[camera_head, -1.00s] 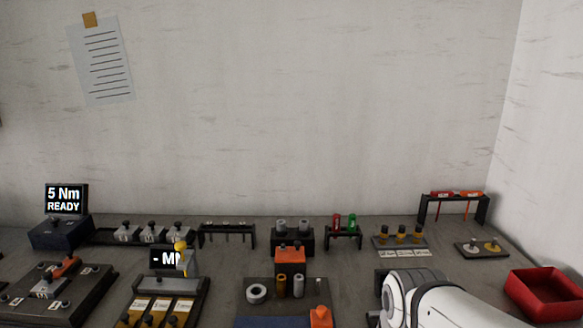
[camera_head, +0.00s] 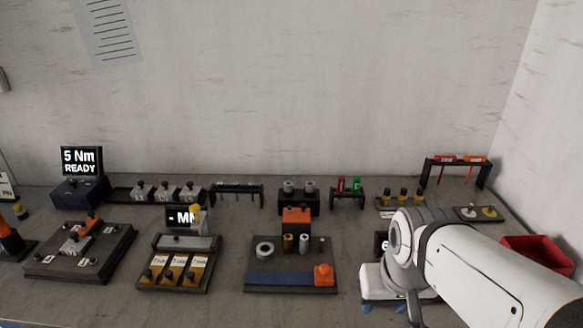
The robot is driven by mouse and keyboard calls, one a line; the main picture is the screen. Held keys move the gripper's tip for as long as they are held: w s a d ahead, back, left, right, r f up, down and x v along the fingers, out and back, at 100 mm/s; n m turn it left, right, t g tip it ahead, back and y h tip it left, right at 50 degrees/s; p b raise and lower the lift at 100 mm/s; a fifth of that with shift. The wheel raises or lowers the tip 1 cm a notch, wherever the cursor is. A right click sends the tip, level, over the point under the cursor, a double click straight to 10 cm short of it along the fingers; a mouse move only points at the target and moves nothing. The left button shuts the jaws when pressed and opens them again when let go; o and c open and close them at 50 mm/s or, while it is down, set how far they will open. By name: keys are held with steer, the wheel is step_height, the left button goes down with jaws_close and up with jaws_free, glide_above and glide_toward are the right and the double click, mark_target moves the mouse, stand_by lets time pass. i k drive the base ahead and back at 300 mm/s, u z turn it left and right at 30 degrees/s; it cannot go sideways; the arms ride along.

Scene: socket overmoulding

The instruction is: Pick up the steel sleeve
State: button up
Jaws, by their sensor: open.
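The likely steel sleeve (camera_head: 304,243) is a small silver upright cylinder on the dark fixture board (camera_head: 258,289) in the middle of the bench. A brass-coloured sleeve (camera_head: 288,242) stands just left of it, and a grey ring (camera_head: 264,249) lies further left. My gripper (camera_head: 384,307) is at the right of the board, apart from the sleeve, with bluish fingertips low in the picture. It is open and nothing shows between its fingers. My arm hides part of the bench there.
An orange block (camera_head: 296,217) stands behind the sleeves, and an orange piece (camera_head: 323,274) sits at the board's front right. Two grey cylinders stand in a black holder (camera_head: 298,206) behind. A red bin (camera_head: 540,248) is partly hidden by my arm. Bare bench shows left of the board.

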mark_target(310, 188)
steer(key=k, duration=1.1)
steer(key=u, duration=0.45)
steer(key=i, duration=1.55)
steer(key=u, duration=0.1)
